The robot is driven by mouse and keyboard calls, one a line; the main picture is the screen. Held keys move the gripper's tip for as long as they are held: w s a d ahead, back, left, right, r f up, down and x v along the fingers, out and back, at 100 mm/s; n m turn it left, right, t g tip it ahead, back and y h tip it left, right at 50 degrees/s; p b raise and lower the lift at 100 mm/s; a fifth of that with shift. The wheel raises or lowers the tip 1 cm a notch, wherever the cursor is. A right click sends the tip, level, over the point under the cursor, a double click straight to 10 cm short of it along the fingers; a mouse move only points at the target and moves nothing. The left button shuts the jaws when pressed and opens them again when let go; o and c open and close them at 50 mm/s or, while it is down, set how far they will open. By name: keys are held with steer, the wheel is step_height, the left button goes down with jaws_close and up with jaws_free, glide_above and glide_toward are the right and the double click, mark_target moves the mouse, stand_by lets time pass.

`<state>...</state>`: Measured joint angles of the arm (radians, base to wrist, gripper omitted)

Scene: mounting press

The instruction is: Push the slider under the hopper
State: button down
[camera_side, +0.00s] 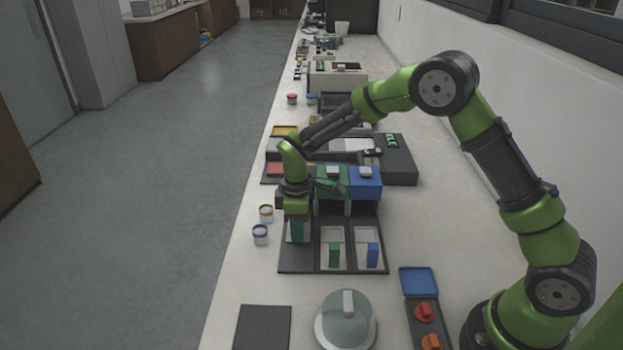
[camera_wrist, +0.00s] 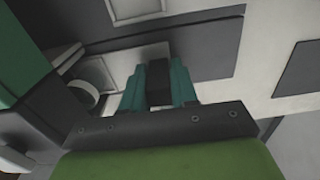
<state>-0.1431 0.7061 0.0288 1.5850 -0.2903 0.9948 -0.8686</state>
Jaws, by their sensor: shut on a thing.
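My gripper (camera_side: 297,240) points down over the left lane of the dark mounting press base (camera_side: 310,268) in the side view. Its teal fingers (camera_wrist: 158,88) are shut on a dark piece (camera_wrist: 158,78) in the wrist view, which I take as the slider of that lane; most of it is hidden. A green hopper (camera_side: 331,184) and a blue hopper (camera_side: 366,186) stand behind the middle and right lanes. The left hopper is largely hidden by my wrist. A green block (camera_side: 334,254) and a blue block (camera_side: 373,254) stand in the other two lanes.
Two small jars (camera_side: 260,235) stand left of the base near the bench edge. In front are a dark flat plate (camera_side: 262,327), a round grey-green knob (camera_side: 346,318) and a panel with red and orange knobs (camera_side: 424,314). A grey machine (camera_side: 399,160) stands behind.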

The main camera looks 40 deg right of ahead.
steer(key=shift+r, duration=0.1)
steer(key=c, duration=1)
jaws_free()
steer(key=shift+o, duration=0.2)
step_height(320, 180, up, 17)
